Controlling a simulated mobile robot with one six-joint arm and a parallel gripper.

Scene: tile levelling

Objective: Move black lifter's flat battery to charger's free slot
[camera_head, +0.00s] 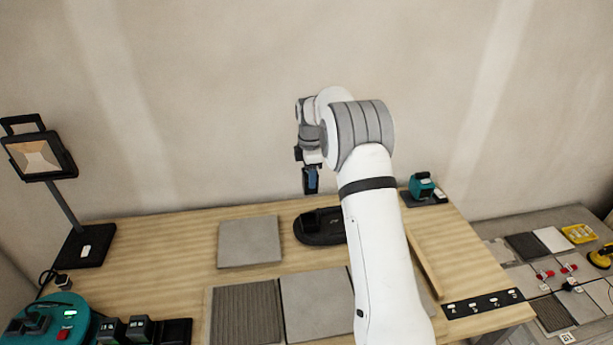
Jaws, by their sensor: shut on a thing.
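My gripper (309,168) is in the air above the back of the workbench. It is shut on a small dark battery (311,182) with a bluish face, which hangs below the fingers, clear of the bench. The black lifter (307,236) lies on the bench below and slightly right of it, partly hidden by my arm. The charger (178,333) is at the bottom left, cut off by the frame edge. Two dark batteries (139,328) stand in its left part, and its right part looks empty.
A teal unit (78,320) with a green light stands left of the charger. A work lamp (85,245) is at the back left. Grey tiles (250,242) lie on the workbench (190,240). A teal device (421,187) sits at the back right. Tiled floor lies beyond the right edge.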

